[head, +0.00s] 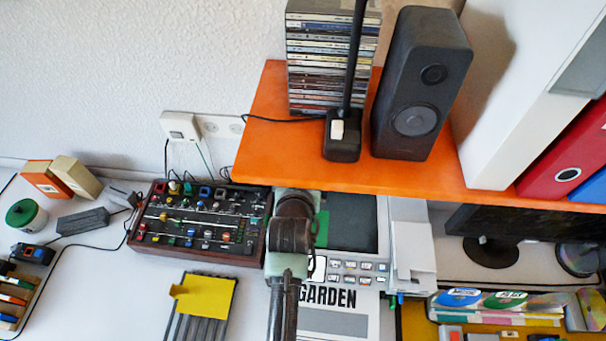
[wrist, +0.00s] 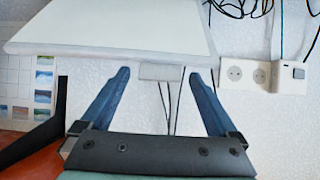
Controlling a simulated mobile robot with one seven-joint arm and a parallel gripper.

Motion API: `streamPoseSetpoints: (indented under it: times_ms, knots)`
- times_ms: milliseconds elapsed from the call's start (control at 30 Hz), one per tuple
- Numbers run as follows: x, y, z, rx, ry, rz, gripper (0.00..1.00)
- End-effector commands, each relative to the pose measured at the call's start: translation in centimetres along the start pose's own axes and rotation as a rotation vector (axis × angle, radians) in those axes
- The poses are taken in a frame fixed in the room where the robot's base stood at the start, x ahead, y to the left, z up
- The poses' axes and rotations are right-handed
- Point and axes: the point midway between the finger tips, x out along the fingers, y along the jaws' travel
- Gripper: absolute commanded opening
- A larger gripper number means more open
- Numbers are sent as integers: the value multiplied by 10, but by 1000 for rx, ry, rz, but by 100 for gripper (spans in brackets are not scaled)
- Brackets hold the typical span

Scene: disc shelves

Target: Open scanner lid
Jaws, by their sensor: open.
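The scanner (head: 377,268) stands under the orange shelf, with a row of buttons along its front and a dark glass bed showing. A pale panel that looks like its lid (head: 411,245) stands raised on the right side of the bed. In the wrist view the white lid (wrist: 120,30) fills the upper left, with a small grey tab (wrist: 160,72) on its edge. My gripper (wrist: 158,74) is open and empty, its blue fingertips on either side of the tab. I cannot tell whether they touch the lid. In the head view my arm hides the gripper's fingers.
The orange shelf (head: 400,181) overhangs the scanner's back, bearing a speaker (head: 421,85) and a CD stack (head: 328,60). A control panel with knobs (head: 200,222) is close on the left. Wall sockets (wrist: 248,76) and cables show behind. A GARDEN sheet (head: 335,318) lies in front.

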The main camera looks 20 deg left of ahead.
Motion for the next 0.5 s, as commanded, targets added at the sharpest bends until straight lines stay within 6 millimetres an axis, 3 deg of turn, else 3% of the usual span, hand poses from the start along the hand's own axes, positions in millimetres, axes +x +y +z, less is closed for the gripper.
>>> streamPoseSetpoints:
  times_ms: [233, 500]
  knots:
    - [-12, 0, 3, 0, -3, 0, 95]
    - [-52, 0, 3, 0, -1, 0, 95]
